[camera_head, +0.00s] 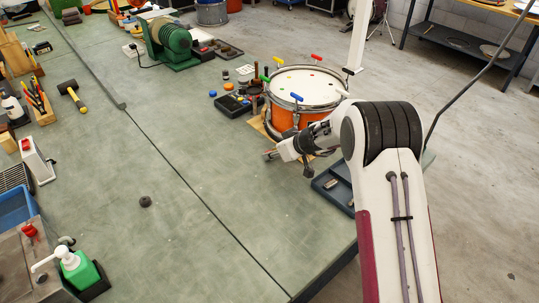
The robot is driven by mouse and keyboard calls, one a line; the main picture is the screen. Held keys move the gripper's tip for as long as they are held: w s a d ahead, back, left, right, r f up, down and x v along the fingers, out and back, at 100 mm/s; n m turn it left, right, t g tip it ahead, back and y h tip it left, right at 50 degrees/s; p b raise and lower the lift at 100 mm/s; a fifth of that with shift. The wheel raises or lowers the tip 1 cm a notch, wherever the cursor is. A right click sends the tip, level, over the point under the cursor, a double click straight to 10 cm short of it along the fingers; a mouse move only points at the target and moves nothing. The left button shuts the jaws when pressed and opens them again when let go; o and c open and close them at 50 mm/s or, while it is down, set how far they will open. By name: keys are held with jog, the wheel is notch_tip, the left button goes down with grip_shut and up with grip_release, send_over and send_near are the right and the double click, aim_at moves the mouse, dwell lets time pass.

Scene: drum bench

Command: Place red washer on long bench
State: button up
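The long bench (190,235) is a green-topped surface running from the lower right to the upper left. My gripper (287,163) is over the bench just in front of the drum, pointing left. Its fingers are small and partly overlap the drum's base in the view. I cannot tell whether they are apart or hold anything.
An orange drum (283,116) with coloured keys stands close behind my gripper. A black tray (235,104) sits left of it, and a dark tray (335,184) right of my gripper. A dark knob (145,201) lies on the otherwise clear front bench. A green machine (172,42) stands farther back.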

jog(key=shift+r, duration=0.1)
jog(key=shift+c, duration=0.3)
notch_tip(320, 180, up, 10)
dwell(0.7)
dwell(0.7)
jog(key=s+a+n+g, duration=0.1)
jog(key=s+a, duration=0.5)
jog(key=a, duration=0.6)
jog(key=s+a+f+n+g+y, duration=0.1)
jog(key=s+a+n+g, duration=0.1)
jog(key=s+a, duration=0.5)
jog(key=s+a+n+g+y, duration=0.1)
jog(key=s+a+n, duration=0.2)
jog(key=a, duration=1.5)
jog(key=shift+s+f+n, duration=0.15)
jog(key=shift+s+n, duration=0.05)
jog(key=shift+s, duration=0.85)
jog(key=shift+s+f+n, duration=0.15)
jog(key=shift+s+n, duration=0.05)
jog(key=shift+s, duration=0.85)
jog(key=s+a+r+n+g, duration=0.1)
jog(key=s+a+n+g, duration=0.1)
jog(key=s+a, duration=1)
jog(key=shift+s+r+y, duration=0.2)
jog(key=shift+r+y, duration=0.1)
